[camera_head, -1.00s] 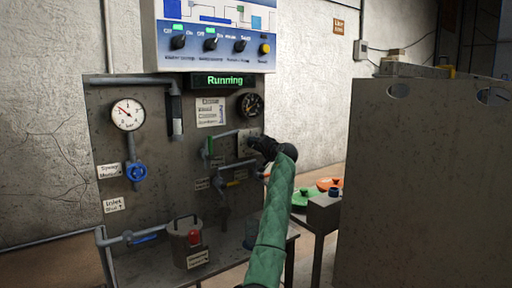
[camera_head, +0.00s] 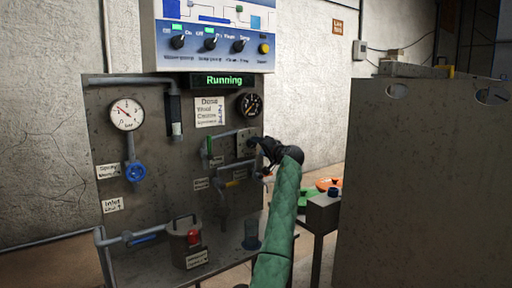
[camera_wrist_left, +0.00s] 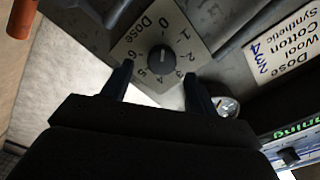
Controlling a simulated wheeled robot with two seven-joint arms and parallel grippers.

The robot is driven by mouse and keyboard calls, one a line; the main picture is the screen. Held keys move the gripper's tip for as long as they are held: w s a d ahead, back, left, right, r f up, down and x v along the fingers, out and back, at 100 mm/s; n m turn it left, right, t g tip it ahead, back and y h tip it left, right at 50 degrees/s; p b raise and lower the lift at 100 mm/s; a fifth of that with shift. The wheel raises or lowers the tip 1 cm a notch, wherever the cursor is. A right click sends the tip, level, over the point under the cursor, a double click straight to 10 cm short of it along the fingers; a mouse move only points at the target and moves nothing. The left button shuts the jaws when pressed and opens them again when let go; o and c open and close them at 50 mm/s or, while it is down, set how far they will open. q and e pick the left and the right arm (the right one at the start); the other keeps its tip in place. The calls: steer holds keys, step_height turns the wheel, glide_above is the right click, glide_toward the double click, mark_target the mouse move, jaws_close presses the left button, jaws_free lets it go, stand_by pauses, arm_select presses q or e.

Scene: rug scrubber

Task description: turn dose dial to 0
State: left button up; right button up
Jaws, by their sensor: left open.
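The dose dial is a round dark knob (camera_wrist_left: 162,59) on a light square plate marked "Dose" with numbers around it. A pale line shows on the knob's face near the 0 side; I cannot tell its exact reading. In the head view the dial's plate (camera_head: 246,140) is on the dark panel, partly hidden by my gripper. My left gripper (camera_head: 264,152) is beside the plate's lower right. In the left wrist view its two fingers (camera_wrist_left: 158,70) are open and apart, one on each side of the knob, with nothing visibly gripped. My right gripper is out of view.
A dose sign (camera_head: 209,112) lists Wool, Cotton and Synthetic. A lit "Running" display (camera_head: 224,80) is above. A large grey box (camera_head: 425,180) stands at the right.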

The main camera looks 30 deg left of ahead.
arm_select(q)
steer(key=shift+v, duration=2.15)
steer(key=p+v, duration=0.1)
steer(key=v, duration=0.8)
